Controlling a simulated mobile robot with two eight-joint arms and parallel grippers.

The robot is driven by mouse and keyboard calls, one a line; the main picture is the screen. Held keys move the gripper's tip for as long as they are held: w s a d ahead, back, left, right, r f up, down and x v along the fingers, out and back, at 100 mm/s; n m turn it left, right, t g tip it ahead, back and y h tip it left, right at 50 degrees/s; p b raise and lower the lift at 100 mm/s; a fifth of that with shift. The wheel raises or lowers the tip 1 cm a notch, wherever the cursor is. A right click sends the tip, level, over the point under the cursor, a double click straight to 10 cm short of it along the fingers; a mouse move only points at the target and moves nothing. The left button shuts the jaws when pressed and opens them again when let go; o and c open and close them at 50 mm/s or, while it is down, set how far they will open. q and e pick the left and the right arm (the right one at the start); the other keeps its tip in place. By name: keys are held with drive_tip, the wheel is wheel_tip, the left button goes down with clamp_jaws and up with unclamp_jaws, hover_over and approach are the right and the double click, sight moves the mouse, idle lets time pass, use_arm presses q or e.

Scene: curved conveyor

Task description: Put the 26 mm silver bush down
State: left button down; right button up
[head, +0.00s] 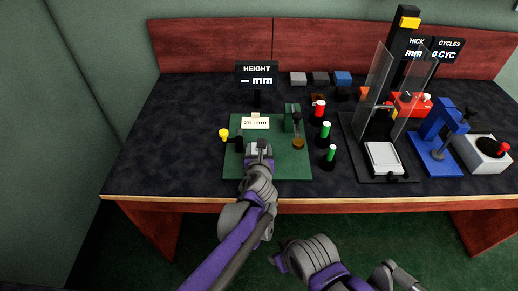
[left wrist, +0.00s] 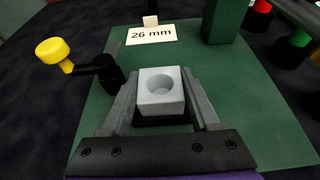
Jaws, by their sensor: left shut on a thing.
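The silver bush (left wrist: 161,90) is a light grey block with a round hole in its top, seen in the left wrist view. My left gripper (head: 258,150) is shut on it, one finger on each side; the bush is small and partly hidden in the head view. It is over the green plate (head: 236,170), with a dark patch just beneath it. I cannot tell whether it touches the plate. A "26 mm" card (head: 256,123) stands behind it; the card also shows in the left wrist view (left wrist: 151,32). My right gripper (head: 398,276) is low, in front of the table.
A black post with a yellow knob (left wrist: 52,50) is close left of the bush. A green stand (head: 291,117) with a brass part is right. Red and green-topped pegs (head: 325,132) stand further right, then a clear-walled press (head: 384,157). The table's left side is clear.

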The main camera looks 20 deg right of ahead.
use_arm(q)
drive_tip(key=shift+c, duration=0.6)
unclamp_jaws()
drive_tip(key=shift+f, duration=0.1)
drive_tip(key=shift+s+r, duration=0.15)
drive_tip(key=shift+r, duration=0.15)
drive_tip(key=p+v, duration=0.2)
drive_tip(key=v, duration=0.9)
drive_tip(key=shift+s+a+r, duration=0.1)
drive_tip(key=shift+s+a, duration=0.05)
drive_tip(key=shift+s, duration=0.1)
